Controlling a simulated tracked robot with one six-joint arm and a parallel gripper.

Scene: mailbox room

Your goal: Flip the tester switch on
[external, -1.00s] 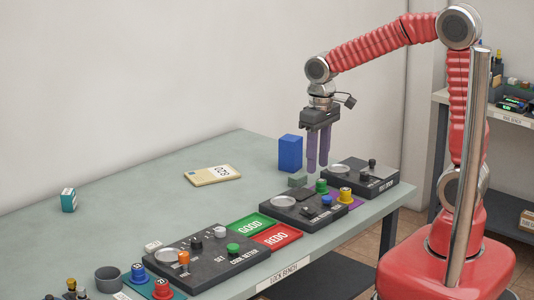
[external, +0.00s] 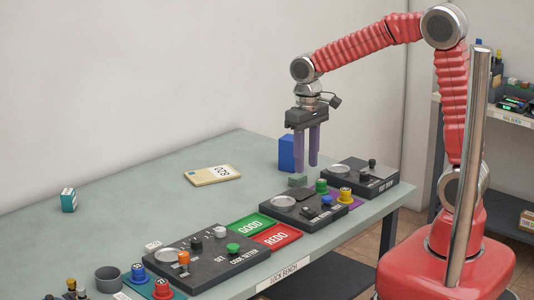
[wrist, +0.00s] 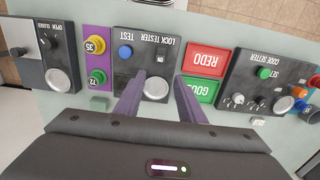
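The lock tester (external: 305,208) is a dark box on the bench, with a grey disc, a blue button and a small black switch (external: 309,213). In the wrist view the tester (wrist: 146,62) lies straight ahead, its lettering upside down. The ON label (wrist: 160,59) shows there, but the switch's position is too small to tell. My gripper (external: 305,170) hangs above the bench behind the tester, fingers pointing down. In the wrist view its two purple fingers (wrist: 160,80) are spread apart with nothing between them, on either side of the disc.
A blue block (external: 287,152) stands behind my fingers and a small grey-green block (external: 297,181) lies below them. Another dark panel (external: 360,178) is to the right. The green and red pads (external: 275,236) and the code setter (external: 205,256) are to the left. The back-left bench is mostly clear.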

